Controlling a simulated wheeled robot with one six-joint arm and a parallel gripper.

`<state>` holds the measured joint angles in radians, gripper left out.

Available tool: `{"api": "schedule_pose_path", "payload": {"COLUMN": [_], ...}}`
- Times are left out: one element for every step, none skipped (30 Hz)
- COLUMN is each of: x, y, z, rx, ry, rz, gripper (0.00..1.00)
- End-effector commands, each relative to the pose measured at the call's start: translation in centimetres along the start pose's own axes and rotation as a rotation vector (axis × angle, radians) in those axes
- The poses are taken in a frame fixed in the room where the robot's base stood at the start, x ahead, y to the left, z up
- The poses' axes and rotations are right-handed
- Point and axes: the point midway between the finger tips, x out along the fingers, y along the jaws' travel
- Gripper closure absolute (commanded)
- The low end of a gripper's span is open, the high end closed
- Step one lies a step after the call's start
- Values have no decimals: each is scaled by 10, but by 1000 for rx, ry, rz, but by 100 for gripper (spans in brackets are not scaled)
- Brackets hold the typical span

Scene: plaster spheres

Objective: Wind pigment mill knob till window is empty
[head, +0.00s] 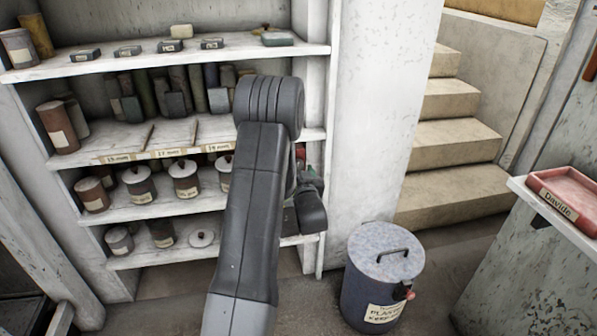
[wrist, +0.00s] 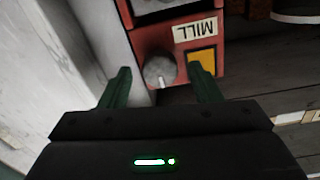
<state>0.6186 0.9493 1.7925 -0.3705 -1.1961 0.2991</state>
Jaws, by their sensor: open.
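The pigment mill (wrist: 180,40) is a red box in the wrist view, with a label reading "MILL" upside down. Its round grey knob (wrist: 160,69) has a pale mark pointing down in the picture. Beside the knob is a window (wrist: 203,61) that shows solid yellow-orange. My gripper (wrist: 162,76) is open, its green fingers to either side of the knob with gaps between; I cannot tell how far the tips are from it in depth. In the head view my arm hides most of the mill.
White shelves (head: 240,137) hold jars, tins and small blocks around my arm. A white post (head: 375,130) stands right of them. A lidded blue-grey bin (head: 372,290) is on the floor. A pink tray (head: 567,192) labelled "Davide" lies on the right-hand counter.

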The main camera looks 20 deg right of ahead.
Motion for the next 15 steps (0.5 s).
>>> {"api": "schedule_pose_path", "payload": {"x": [4, 6, 8, 9, 9, 10, 10, 10, 10, 10, 10, 10, 10, 10, 10], "y": [0, 0, 0, 0, 0, 0, 0, 0, 0, 0, 0, 0, 0, 0, 0], "z": [0, 0, 0, 0, 0, 0, 0, 0, 0, 0, 0, 0, 0, 0, 0], "rx": [0, 0, 0, 0, 0, 0, 0, 0, 1, 1, 0, 1, 1, 0, 0], "ry": [0, 0, 0, 0, 0, 0, 0, 0, 0, 0, 0, 0, 0, 0, 0], "rz": [0, 0, 1, 1, 1, 1, 1, 1, 1, 1, 1, 1, 1, 1, 1], "gripper": [42, 42, 42, 42, 42, 42, 42, 42, 42, 42, 42, 42, 46, 52, 60]}}
